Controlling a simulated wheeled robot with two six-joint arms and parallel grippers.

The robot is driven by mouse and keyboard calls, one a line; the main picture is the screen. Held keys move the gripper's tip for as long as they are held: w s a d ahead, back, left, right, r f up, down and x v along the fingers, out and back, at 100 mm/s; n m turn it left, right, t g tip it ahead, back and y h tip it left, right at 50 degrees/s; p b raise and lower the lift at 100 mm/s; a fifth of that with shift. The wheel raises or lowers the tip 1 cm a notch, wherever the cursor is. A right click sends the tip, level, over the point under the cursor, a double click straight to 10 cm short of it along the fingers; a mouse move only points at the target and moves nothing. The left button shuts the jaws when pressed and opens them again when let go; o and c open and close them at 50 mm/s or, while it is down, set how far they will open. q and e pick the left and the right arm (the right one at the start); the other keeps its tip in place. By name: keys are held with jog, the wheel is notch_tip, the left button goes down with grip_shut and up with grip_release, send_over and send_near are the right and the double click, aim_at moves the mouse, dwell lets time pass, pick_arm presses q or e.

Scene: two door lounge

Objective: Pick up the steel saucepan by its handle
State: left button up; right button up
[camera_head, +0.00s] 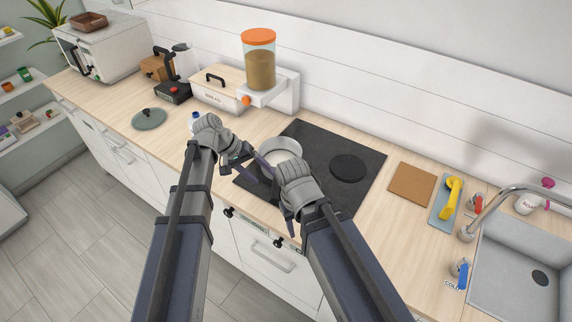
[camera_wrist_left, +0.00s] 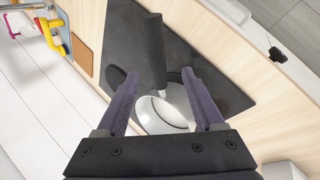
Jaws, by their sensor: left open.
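The steel saucepan (camera_head: 281,148) sits on the black cooktop (camera_head: 364,150), partly hidden behind my grippers in the head view. In the left wrist view its round steel body (camera_wrist_left: 165,112) lies beyond my fingers, and a dark handle (camera_wrist_left: 153,48) sticks up in the picture. My left gripper (camera_head: 257,168) is open close to the pan. Its two purple fingers (camera_wrist_left: 160,76) stand on either side of the handle's lower part in that view; contact does not show. My right gripper (camera_head: 292,215) is low in front of the pan, at the counter's front edge, its opening unclear.
A lid (camera_head: 149,118) lies on the counter at left. The bread box (camera_head: 215,90) and an orange-topped dispenser (camera_head: 259,60) stand behind. A brown board (camera_head: 412,183), a yellow item (camera_head: 450,197) and the sink (camera_head: 515,265) are at right. Black knobs line the front edge.

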aim_at(274, 183)
pick_arm(q)
jog(key=b+x, duration=0.6)
jog(key=x, duration=0.2)
jog(key=shift+w+d, duration=0.1)
jog(key=shift+r, duration=0.1)
jog(key=shift+c, duration=0.3)
grip_shut()
dwell(0.4)
